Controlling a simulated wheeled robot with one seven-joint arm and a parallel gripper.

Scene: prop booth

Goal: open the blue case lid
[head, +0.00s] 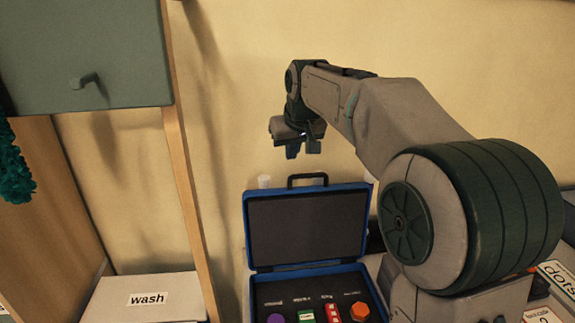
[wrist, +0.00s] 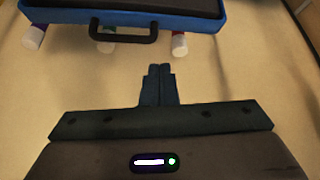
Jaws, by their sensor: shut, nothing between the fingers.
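The blue case (head: 360,268) stands open in the head view, its lid (head: 305,226) raised upright with a dark inner lining. The lid's black handle (head: 307,177) is at its top edge. In the wrist view, the lid's blue edge (wrist: 225,18) and handle (wrist: 124,34) are at the top. My gripper (head: 303,150) is above the lid, apart from the handle. Its fingers (wrist: 159,72) are together and empty in the wrist view.
Several coloured pieces, including a purple one (head: 276,318) and an orange one (head: 360,311), sit in the case. A box labelled "wash" (head: 110,297) is at the left, under a green cabinet (head: 85,50). White-capped items (wrist: 180,46) show near the lid.

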